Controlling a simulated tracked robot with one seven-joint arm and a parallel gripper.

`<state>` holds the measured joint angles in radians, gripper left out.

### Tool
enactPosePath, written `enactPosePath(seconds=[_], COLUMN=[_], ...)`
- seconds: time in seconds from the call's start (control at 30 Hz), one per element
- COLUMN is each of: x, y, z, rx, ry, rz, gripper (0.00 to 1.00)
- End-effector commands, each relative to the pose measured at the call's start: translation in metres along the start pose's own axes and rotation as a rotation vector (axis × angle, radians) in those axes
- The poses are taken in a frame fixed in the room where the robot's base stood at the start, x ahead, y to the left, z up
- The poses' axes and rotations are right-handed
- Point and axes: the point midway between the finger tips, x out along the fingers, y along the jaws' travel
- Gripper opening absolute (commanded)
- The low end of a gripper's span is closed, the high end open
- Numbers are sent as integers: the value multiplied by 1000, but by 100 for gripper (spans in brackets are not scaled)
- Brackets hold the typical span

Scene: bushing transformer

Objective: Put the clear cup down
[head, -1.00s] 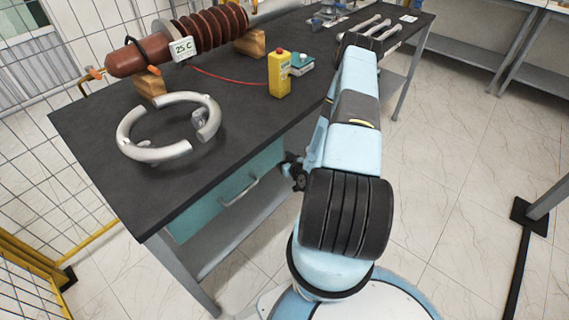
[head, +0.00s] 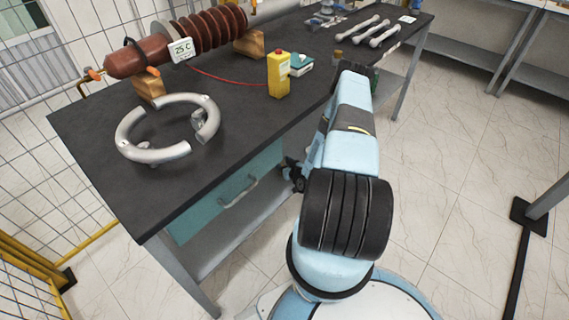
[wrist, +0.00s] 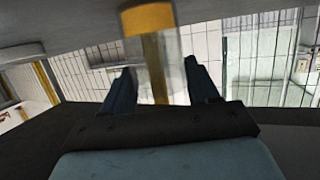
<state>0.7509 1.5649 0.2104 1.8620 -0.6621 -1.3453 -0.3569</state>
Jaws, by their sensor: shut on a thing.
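A yellow upright strip shows through or behind the cup. In the head view my gripper is mostly hidden behind my arm, near the table's right edge. A small amber-brown item (head: 338,54) shows just past the arm's end there; I cannot tell whether it is the cup.
The dark table (head: 90,125) carries a split metal ring (head: 150,155), a yellow bottle (head: 279,75), a teal device (head: 301,65) and a ribbed brown bushing (head: 212,32). Several metal rods (head: 372,30) lie at the back right. The table's middle is fairly clear.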

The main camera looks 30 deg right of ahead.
Motion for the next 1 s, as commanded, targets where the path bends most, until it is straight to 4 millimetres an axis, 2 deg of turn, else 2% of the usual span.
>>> enactPosePath(seconds=[0.27,0.3,0.57,0.87,1.0], x=[0,0,0,-1,-15], y=[0,0,0,0,1], z=[1,2,1,-1,0], rx=[0,0,0,0,0], ry=[0,0,0,0,-1], rz=[0,0,0,1,2], gripper=[30,61,85,85,85])
